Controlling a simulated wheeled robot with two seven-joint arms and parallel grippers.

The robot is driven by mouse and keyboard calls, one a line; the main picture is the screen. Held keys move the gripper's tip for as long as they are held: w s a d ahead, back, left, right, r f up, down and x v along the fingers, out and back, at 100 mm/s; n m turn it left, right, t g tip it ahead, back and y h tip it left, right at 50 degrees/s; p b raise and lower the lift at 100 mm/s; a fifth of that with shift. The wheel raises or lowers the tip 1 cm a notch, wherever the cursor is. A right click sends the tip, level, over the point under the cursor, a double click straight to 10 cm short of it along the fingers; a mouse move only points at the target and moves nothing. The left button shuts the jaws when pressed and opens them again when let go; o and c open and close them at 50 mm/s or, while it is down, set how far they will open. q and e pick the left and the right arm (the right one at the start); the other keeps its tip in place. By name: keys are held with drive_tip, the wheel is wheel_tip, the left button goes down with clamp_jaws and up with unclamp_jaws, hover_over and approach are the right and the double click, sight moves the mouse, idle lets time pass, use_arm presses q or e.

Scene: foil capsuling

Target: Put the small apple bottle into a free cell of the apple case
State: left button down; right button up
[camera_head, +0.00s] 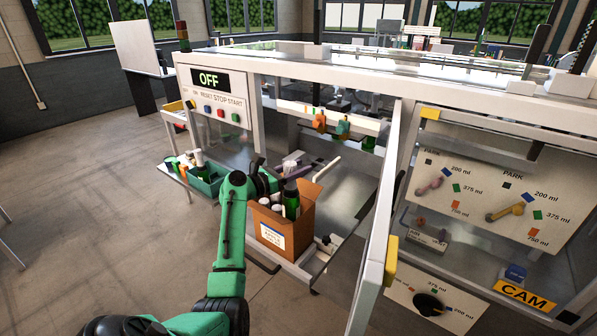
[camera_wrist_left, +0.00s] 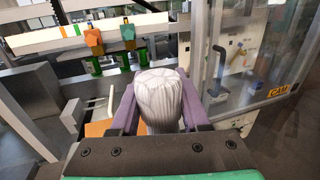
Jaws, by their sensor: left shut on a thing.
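My left gripper (camera_head: 290,170) is shut on a bottle with a pale, wrinkled foil top. In the left wrist view the bottle's top (camera_wrist_left: 159,98) stands between the purple fingers, and its body is hidden below. In the head view its pale top (camera_head: 289,166) shows at the fingers, above the cardboard case (camera_head: 299,238). The case is open, with a white and blue label on its front. A dark bottle with a white label (camera_head: 291,208) shows at the case opening; I cannot tell whether it is the held one. The cells are hidden. My right gripper is out of view.
A green tray (camera_head: 205,184) with several small items stands left of the case. The open machine door (camera_head: 378,230) stands close on the right. Behind the case are orange and teal clamps (camera_head: 330,123) with bottles below. The floor at left is clear.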

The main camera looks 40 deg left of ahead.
sight(291, 194)
use_arm(q)
drive_tip(key=shift+r, duration=1.8)
wheel_tip(291, 194, down, 12)
drive_tip(key=b, duration=0.6)
drive_tip(key=shift+f+b, duration=0.25)
drive_tip(key=shift+b, duration=0.15)
idle(3.8)
drive_tip(key=shift+c, duration=1.5)
unclamp_jaws()
drive_tip(key=shift+s+f, duration=0.15)
drive_tip(key=shift+f, duration=0.05)
